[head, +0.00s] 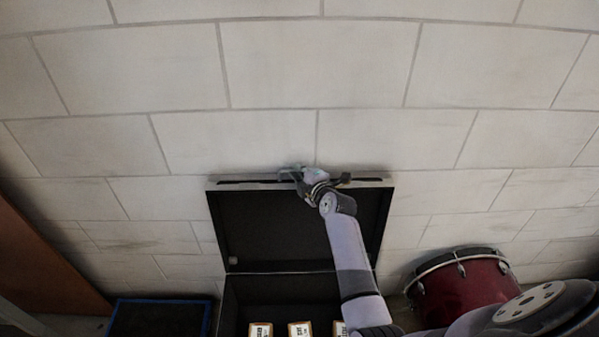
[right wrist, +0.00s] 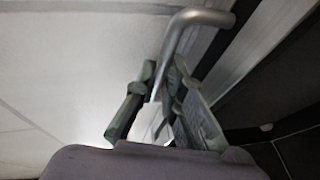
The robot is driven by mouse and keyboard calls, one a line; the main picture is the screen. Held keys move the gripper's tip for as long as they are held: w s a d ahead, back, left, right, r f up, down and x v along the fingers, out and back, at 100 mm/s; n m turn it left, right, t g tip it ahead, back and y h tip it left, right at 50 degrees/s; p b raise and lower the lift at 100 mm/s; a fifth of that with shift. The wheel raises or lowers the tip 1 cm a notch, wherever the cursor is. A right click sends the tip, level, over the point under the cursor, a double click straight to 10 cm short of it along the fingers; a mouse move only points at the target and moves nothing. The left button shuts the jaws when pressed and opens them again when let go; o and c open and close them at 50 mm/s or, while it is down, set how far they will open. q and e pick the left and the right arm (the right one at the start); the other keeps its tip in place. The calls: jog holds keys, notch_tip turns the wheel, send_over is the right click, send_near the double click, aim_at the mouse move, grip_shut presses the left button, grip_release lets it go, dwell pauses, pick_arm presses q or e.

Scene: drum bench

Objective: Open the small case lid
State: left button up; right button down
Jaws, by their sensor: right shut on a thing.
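The case (head: 229,312) is dark inside with a pale metal rim. Its lid (head: 262,228) stands raised, close to upright, near the wall. My right gripper (head: 302,178) is at the middle of the lid's top edge. In the right wrist view, my right gripper (right wrist: 164,85) is shut on the lid's grey metal handle (right wrist: 207,18), with a finger on each side. The gripper and forearm hide part of the lid and the right part of the case. My left gripper is not in view.
Several small labelled boxes (head: 299,328) lie inside the case. A red drum (head: 463,285) stands to the right of the case, a blue-edged dark panel or case (head: 160,318) to its left. A brick wall (head: 320,70) rises behind the lid.

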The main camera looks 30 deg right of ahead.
dwell(0.5)
jog(key=shift+s+f, duration=0.15)
jog(key=shift+s, duration=0.1)
jog(key=s+a+t, duration=0.1)
jog(key=s+a, duration=0.2)
jog(key=s, duration=0.3)
jog(key=s+a+t, duration=0.1)
jog(key=s+a, duration=0.2)
jog(key=s, duration=0.4)
jog(key=shift+s+a+n, duration=0.3)
jog(key=shift+a+n, duration=0.1)
